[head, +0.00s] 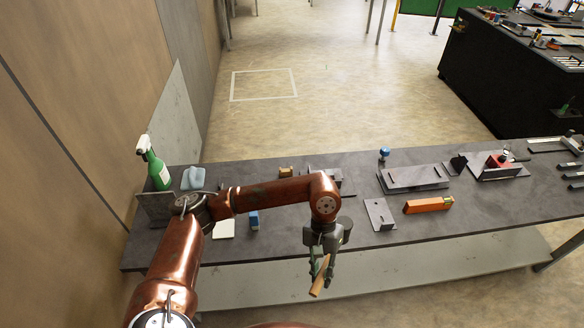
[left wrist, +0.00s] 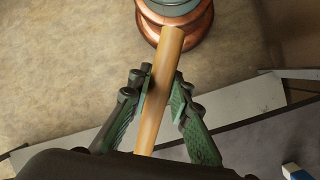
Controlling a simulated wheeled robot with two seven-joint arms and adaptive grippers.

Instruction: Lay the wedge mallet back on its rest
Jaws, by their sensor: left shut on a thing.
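My left gripper (head: 321,268) hangs in front of the table's near edge, with its fingers pointing down. It is shut on a light wooden handle (head: 319,284), which I take to be the wedge mallet's. In the left wrist view the handle (left wrist: 167,62) passes between the green-padded fingers of the gripper (left wrist: 160,95). The mallet's head does not show in either view. I cannot tell for sure which fixture is its rest. My right gripper is not in view.
The dark table (head: 290,235) carries a green spray bottle (head: 157,168), a blue cloth (head: 193,178), a small blue block (head: 253,220), an angled steel plate (head: 380,214), an orange box (head: 428,205) and a steel tray (head: 414,178). Its front strip is mostly clear.

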